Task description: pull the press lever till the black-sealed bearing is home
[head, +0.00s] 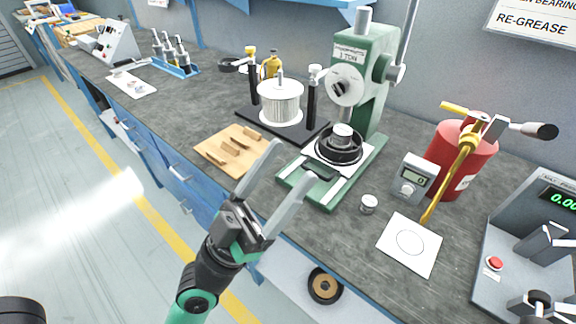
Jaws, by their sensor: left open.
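The green arbor press (371,80) stands at the back of the bench, marked 1 TON. Its press lever (404,45) is a grey rod rising steeply on the press's right side; its upper end is cut off by the picture's top. On the press base a black round part (338,154) sits below the ram, with a silver cylinder (343,131) on top. I cannot tell how deep the black-sealed bearing sits. My left gripper (294,162) is open and empty, in front of the press base, apart from the lever. My right gripper is not in view.
A wooden board (232,158) with small blocks lies left of the press, a white spool (281,103) stands behind. A small silver part (369,203), a grey gauge (413,181), a red grease drum (460,160) and a white sheet (410,258) are to the right.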

